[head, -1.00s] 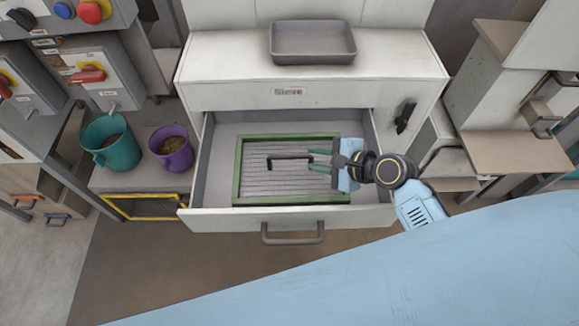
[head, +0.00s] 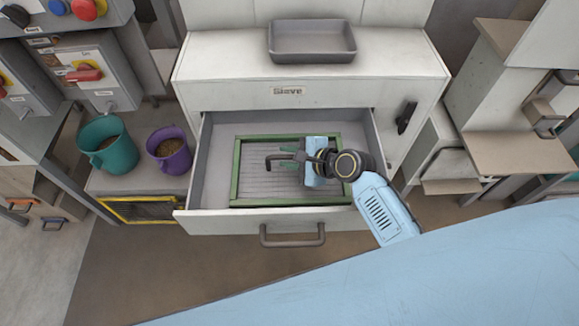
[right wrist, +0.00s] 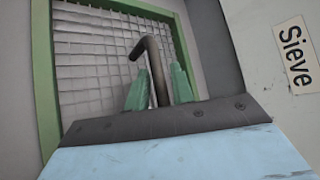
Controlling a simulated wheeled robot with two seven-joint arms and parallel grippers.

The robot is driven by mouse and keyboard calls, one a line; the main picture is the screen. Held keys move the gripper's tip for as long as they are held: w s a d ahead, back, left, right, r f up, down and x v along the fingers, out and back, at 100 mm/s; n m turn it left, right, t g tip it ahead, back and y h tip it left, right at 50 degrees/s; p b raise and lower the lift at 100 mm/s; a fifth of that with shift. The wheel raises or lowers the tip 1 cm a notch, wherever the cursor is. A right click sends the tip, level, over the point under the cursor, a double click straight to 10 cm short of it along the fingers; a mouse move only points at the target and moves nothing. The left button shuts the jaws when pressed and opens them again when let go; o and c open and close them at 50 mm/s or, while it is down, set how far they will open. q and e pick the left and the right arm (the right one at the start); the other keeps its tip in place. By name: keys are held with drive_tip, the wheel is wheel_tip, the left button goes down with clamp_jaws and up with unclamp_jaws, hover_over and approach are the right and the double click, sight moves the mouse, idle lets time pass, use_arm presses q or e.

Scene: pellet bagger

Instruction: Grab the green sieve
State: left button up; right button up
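The green sieve (head: 236,172), a rectangular green frame with grey mesh, lies flat in the open drawer. Its dark bent handle (head: 272,160) rises above the mesh. My right gripper (head: 288,156) is over the sieve, with its green fingers pointing left at the handle. In the right wrist view the handle (right wrist: 150,62) passes between the two parted fingers (right wrist: 158,88), and I see no clear grip on it. Part of the sieve's right side is hidden under my right arm. My left gripper is not in view.
The drawer (head: 210,222) is pulled out of a white cabinet labelled Sieve. A grey tray (head: 312,42) sits on top. A teal bucket (head: 108,146) and a purple bucket (head: 170,150) stand to the left. The drawer's walls surround the sieve.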

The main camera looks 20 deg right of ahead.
clamp_jaws()
drive_tip(key=shift+r, duration=0.15)
